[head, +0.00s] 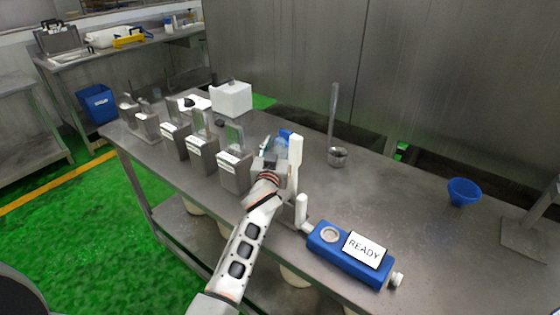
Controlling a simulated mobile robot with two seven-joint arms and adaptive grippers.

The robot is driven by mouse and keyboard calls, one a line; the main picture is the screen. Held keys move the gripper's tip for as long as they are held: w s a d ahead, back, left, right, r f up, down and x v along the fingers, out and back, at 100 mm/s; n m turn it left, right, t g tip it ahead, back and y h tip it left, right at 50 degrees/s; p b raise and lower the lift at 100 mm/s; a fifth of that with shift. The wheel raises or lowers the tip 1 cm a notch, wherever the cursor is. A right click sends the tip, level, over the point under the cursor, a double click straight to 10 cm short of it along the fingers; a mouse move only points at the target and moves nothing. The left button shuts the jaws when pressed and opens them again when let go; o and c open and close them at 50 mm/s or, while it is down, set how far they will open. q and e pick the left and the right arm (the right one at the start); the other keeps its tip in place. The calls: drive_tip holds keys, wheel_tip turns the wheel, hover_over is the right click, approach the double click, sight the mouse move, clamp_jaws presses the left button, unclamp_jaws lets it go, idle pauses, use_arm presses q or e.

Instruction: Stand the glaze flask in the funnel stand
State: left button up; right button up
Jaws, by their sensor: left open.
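My left gripper (272,160) is at the middle of the metal table, at the end of my arm, and is open. A small blue and clear object (282,142) shows just beyond it, partly hidden; I cannot tell for sure whether it is the glaze flask or whether the gripper touches it. A blue funnel-shaped cup (464,191) stands at the right of the table and looks empty. It may be the funnel stand. My right gripper is not in view.
A blue device with a READY sign (365,249) lies at the front edge. Several metal boxes with upright panels (202,154) line the left. A white box (231,98) stands behind. The table between rod and funnel is clear.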

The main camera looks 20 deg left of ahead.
use_arm(q)
drive_tip(key=shift+w+a, duration=0.1)
drive_tip(key=shift+w, duration=0.6)
clamp_jaws()
drive_tip(key=shift+r, duration=0.1)
